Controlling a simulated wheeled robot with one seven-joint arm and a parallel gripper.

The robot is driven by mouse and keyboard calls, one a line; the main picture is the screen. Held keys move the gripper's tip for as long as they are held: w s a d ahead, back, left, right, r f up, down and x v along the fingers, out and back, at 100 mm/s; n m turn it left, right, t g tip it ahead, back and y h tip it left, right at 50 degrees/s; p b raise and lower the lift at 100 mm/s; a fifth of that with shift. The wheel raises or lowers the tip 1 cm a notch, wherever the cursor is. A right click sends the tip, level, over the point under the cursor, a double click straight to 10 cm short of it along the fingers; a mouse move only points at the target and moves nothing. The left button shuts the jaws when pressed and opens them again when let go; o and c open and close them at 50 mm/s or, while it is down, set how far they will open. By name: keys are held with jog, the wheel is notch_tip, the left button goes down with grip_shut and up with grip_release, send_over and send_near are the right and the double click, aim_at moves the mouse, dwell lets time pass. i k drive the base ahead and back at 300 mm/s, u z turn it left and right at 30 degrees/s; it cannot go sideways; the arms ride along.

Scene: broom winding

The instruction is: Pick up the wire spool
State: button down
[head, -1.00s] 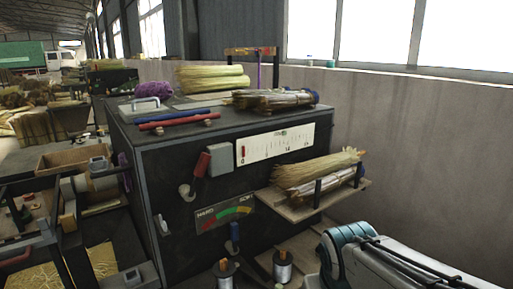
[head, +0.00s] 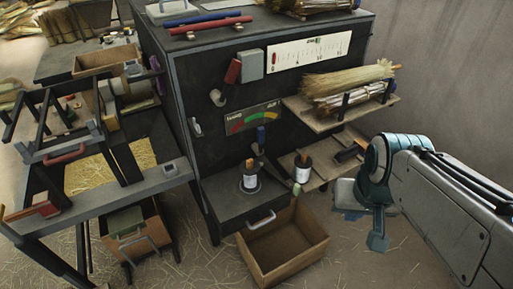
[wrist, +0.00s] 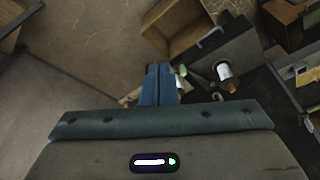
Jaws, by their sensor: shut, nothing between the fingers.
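A wire spool (head: 249,182) with a pale wound middle and an orange-brown peg on top stands upright on the dark ledge at the machine's front. A second, similar spool (head: 303,171) stands further right on a low wooden shelf. My gripper (head: 377,243) hangs to the right of both spools, apart from them, with its fingers pointing down. In the wrist view my gripper (wrist: 159,85) shows its blue fingers together and empty. One spool (wrist: 223,72) is right of the fingers there; something pale beside the fingers is partly hidden.
A broom bundle lies on a shelf (head: 335,109) above the right spool. A lever with a green tip (head: 296,187) stands between the spools. A workbench (head: 90,185) is at left. Straw-strewn floor is open in front.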

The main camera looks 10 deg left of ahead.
aim_at(250, 184)
jog(key=k, duration=0.5)
jog(key=u, duration=2.15)
jog(key=i, duration=1.75)
jog(key=z, duration=2.8)
jog(key=i, duration=0.5)
jog(key=z, duration=0.05)
